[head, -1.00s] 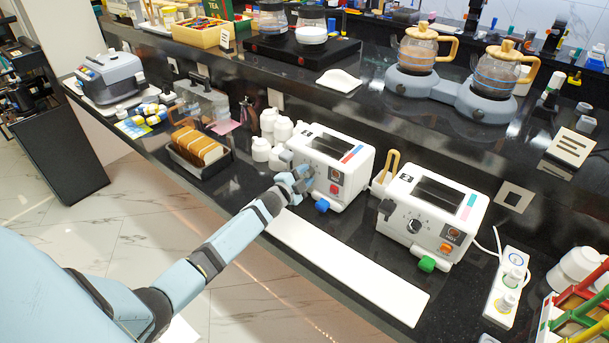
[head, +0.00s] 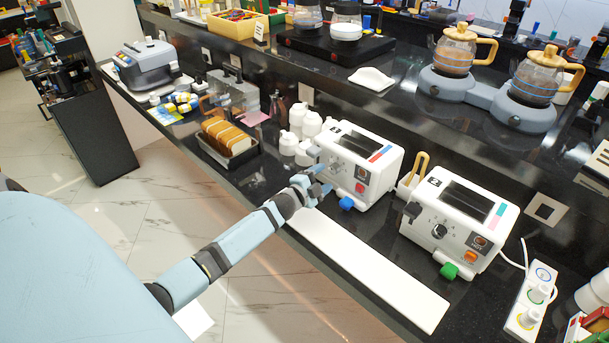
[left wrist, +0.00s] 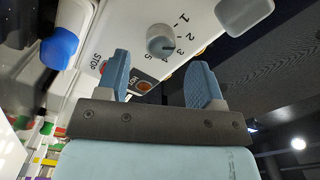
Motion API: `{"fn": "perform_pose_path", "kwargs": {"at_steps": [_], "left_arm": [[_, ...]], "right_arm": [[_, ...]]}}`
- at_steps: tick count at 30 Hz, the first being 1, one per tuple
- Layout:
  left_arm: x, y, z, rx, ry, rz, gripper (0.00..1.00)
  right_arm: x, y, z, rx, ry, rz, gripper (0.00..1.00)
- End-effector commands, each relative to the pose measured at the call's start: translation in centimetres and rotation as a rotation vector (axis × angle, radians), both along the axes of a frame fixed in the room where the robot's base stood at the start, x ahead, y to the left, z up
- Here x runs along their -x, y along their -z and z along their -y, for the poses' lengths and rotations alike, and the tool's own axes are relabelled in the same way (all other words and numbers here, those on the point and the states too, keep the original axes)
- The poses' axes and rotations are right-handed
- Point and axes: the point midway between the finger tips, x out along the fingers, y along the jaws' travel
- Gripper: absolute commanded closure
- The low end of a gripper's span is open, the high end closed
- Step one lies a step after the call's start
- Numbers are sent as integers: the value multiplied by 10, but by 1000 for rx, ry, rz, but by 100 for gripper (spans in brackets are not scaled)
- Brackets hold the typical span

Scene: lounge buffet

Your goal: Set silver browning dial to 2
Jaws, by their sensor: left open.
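The silver browning dial (left wrist: 161,40) shows in the left wrist view on the left toaster's white face, with numbers 1 to 5 printed around it. Its dark mark points at about 3. My left gripper (left wrist: 162,82) is open and empty, with its blue fingers apart and the dial just beyond their tips, between them in the picture. In the head view my left gripper (head: 322,178) is in front of the left toaster (head: 372,150) and partly covers its dial area. My right gripper is not in view.
The left toaster has a blue knob (head: 346,203) and a red button (head: 360,188). A second toaster (head: 475,205) with a dark dial (head: 439,231) stands to the right. White bottles (head: 300,130) and a bread tray (head: 240,158) stand to the left. A bare white strip (head: 365,265) lies in front.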

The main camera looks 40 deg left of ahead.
Motion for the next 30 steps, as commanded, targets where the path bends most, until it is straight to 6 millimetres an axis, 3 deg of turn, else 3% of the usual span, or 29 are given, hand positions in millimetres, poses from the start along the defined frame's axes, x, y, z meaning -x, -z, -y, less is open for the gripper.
{"fn": "perform_pose_path", "kwargs": {"at_steps": [6,12,18,30], "left_arm": [[52,2,-4,0,1,-3,39],[84,2,-6,1,0,-2,39],[96,0,-8,0,0,0,39],[97,0,-8,0,0,0,39]], "right_arm": [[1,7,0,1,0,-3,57],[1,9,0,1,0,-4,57],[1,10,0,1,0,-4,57],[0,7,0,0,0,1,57]]}}
